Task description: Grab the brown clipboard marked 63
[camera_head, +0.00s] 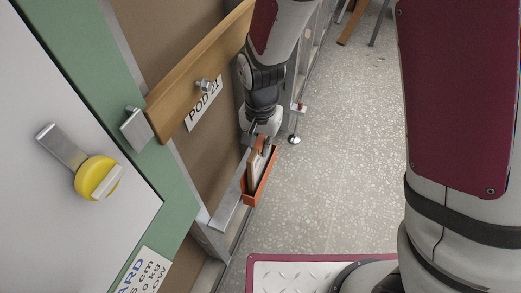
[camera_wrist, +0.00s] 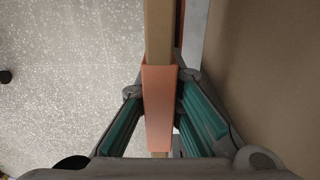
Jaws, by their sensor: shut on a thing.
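The brown clipboard (camera_head: 254,166) stands upright in an orange open-topped holder (camera_head: 265,186) on the pod's side. My gripper (camera_head: 260,138) comes down on its top end from above. In the wrist view the clipboard (camera_wrist: 159,32) shows edge-on as a narrow tan strip. An orange piece (camera_wrist: 158,105) lies along it between my teal-padded fingers (camera_wrist: 160,86); I cannot tell exactly what part it is. The fingers are shut on the clipboard, one on each side. No number 63 is readable in either view.
A wooden rail with a "POD 21" label (camera_head: 203,104) runs beside my arm. A green-framed panel with a yellow knob (camera_head: 97,177) is at the left. A metal ledge (camera_head: 229,203) lies by the holder. Speckled floor (camera_head: 340,150) to the right is open.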

